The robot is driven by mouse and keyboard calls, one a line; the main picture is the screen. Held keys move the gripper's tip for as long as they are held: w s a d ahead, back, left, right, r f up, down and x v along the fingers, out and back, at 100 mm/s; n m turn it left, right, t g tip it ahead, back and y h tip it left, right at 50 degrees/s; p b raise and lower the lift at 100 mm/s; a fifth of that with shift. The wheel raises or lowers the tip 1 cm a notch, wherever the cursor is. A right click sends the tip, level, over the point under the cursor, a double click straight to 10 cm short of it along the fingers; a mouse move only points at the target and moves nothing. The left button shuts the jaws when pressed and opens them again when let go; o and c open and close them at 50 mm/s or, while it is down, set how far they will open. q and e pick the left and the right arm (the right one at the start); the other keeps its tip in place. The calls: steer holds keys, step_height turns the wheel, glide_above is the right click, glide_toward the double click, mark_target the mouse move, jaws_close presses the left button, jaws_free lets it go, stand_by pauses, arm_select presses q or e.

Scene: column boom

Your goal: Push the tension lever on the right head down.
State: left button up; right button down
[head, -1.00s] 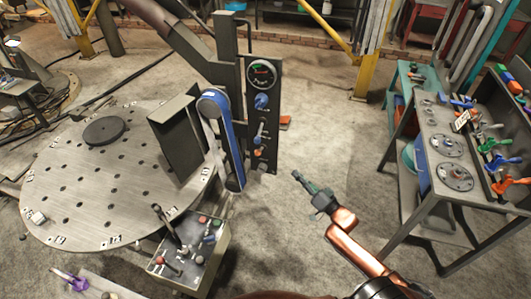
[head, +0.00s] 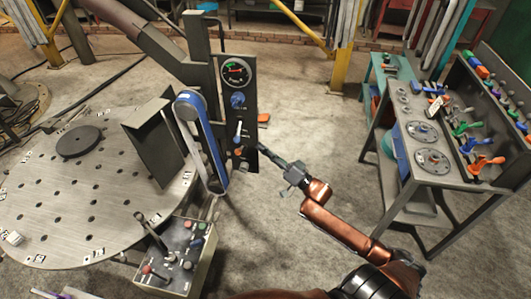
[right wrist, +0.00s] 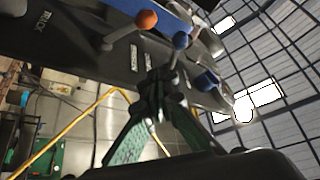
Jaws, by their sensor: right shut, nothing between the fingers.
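The head's dark upright panel (head: 251,103) carries a round gauge (head: 236,71), a blue knob (head: 237,100), a blue-tipped lever (head: 238,130) and an orange-tipped lever (head: 238,152). I cannot read which lever is labelled tension. My right gripper (head: 258,146) is shut and empty, its tips at the panel's right edge, level with these levers. In the right wrist view, the gripper (right wrist: 158,82) points at the panel, close below the blue ball (right wrist: 180,40); contact cannot be told. The orange ball (right wrist: 146,19) is farther left. My left gripper is not in view.
A blue belt unit (head: 200,140) stands left of the panel. A control box (head: 178,255) with levers and buttons is below it, beside a round perforated table (head: 50,200). A tool bench (head: 437,180) stands on the right. The floor between panel and bench is clear.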

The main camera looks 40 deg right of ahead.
steer(key=x, duration=0.5)
steer(key=shift+w+a+r, duration=0.15)
steer(key=shift+w+r, duration=0.15)
steer(key=a+f, duration=0.2)
steer(key=f, duration=0.1)
steer(key=shift+s+a+f, duration=0.1)
steer(key=shift+s+a, duration=0.15)
steer(key=shift+s, duration=0.1)
steer(key=shift+f, duration=0.1)
